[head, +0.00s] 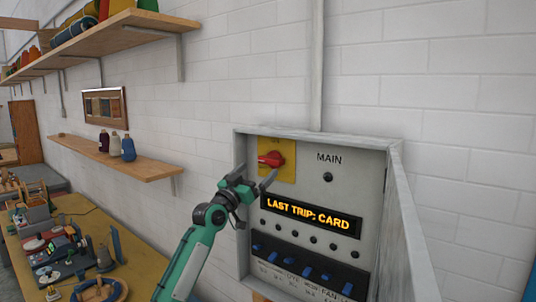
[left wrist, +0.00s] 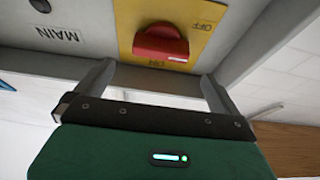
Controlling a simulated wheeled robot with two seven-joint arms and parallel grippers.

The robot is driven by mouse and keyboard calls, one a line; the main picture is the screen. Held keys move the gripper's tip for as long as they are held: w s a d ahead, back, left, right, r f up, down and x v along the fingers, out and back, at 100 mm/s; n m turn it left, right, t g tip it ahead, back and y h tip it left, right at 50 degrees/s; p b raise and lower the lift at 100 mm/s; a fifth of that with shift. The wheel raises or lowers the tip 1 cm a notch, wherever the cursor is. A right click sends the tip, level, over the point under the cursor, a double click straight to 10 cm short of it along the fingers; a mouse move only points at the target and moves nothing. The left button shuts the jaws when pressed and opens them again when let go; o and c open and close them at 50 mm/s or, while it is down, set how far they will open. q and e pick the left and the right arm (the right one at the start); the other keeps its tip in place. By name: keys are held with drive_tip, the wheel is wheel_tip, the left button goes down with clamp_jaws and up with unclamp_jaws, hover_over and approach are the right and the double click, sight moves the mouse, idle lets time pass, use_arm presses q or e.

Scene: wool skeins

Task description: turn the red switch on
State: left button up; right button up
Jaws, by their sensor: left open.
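The red switch (head: 272,159) is a rotary knob on a yellow plate (head: 289,147) at the upper left of the grey panel. Its handle lies roughly crosswise. The left wrist view shows the red switch (left wrist: 160,43) upside down, with ON and OFF lettering on the yellow plate (left wrist: 203,35). I cannot tell which mark the handle points to. My left gripper (head: 255,174) is open and empty, just in front of and slightly below the switch. In the left wrist view its fingers (left wrist: 158,74) are spread, apart from the knob. My right gripper is out of view.
The panel box (head: 242,205) has a lit "LAST TRIP: CARD" display (head: 311,215), and several blue breaker switches (head: 310,272) below. Its door (head: 407,220) stands open on the right. A shelf (head: 125,160) and a cluttered bench (head: 140,262) are at left.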

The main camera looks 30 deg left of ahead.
sight(267, 160)
use_arm(q)
drive_tip(key=p+x, duration=0.1)
drive_tip(key=x, duration=0.3)
drive_tip(key=shift+w+r+p, duration=0.25)
drive_tip(key=shift+w+p, duration=0.05)
drive_tip(key=shift+p, duration=0.1)
drive_tip(key=shift+w+d+r, duration=0.15)
drive_tip(key=shift+w+r, duration=0.05)
drive_tip(key=shift+w, duration=0.55)
drive_tip(key=shift+w+f, duration=0.1)
drive_tip(key=shift+w, duration=0.05)
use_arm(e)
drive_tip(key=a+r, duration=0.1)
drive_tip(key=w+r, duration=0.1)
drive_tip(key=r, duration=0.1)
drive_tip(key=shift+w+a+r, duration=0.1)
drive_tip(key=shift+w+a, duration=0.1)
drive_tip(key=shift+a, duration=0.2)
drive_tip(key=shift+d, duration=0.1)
